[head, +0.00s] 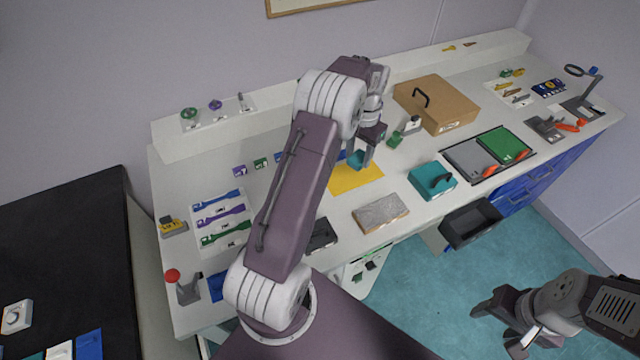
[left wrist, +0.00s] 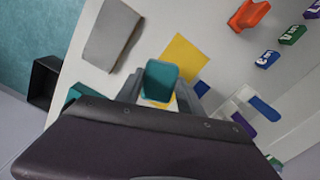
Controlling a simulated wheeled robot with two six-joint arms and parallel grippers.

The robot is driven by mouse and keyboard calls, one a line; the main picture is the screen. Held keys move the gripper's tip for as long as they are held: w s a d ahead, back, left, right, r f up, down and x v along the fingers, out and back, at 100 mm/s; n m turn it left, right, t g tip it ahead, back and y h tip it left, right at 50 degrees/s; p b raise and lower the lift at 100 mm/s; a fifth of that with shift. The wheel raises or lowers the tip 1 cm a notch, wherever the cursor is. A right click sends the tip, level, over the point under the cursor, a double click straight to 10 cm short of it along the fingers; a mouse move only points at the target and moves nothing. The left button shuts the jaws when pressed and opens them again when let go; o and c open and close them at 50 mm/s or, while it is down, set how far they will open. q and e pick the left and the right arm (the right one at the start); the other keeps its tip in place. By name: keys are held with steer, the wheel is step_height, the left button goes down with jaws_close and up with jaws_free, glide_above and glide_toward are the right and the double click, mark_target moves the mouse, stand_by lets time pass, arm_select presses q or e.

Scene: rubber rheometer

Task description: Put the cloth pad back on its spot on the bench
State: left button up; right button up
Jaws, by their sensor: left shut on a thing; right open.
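My left gripper (head: 362,155) is shut on a small teal pad (head: 356,160), which I take to be the cloth pad. In the left wrist view the teal pad (left wrist: 160,80) sits between the two fingers. A flat yellow square (head: 358,179) lies on the bench just below and in front of it; it also shows in the left wrist view (left wrist: 186,56). I cannot tell whether the pad touches the bench. My arm hides part of the bench to the left. My right gripper (head: 497,325) is open and empty, low over the floor at the right.
A cardboard box (head: 437,104) is behind, with a small green item (head: 396,139) nearby. A black bin (head: 471,224) hangs off the front edge.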

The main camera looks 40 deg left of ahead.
arm_select(q)
steer(key=s+a+f, duration=0.2)
steer(key=a, duration=0.1)
steer(key=s+a+f+p, duration=0.1)
steer(key=s+a+f, duration=0.1)
steer(key=a, duration=0.1)
steer(key=s+a+f, duration=0.1)
steer(key=a+f, duration=0.1)
steer(key=a, duration=0.2)
steer(key=shift+s+f, duration=0.4)
step_height(320, 180, down, 4)
steer(key=shift+d+r+p, duration=0.1)
steer(key=shift+d+p, duration=0.05)
steer(key=shift+p, duration=0.55)
steer(key=shift+f+b, duration=0.35)
steer(key=shift+f, duration=0.2)
steer(key=o, duration=1.3)
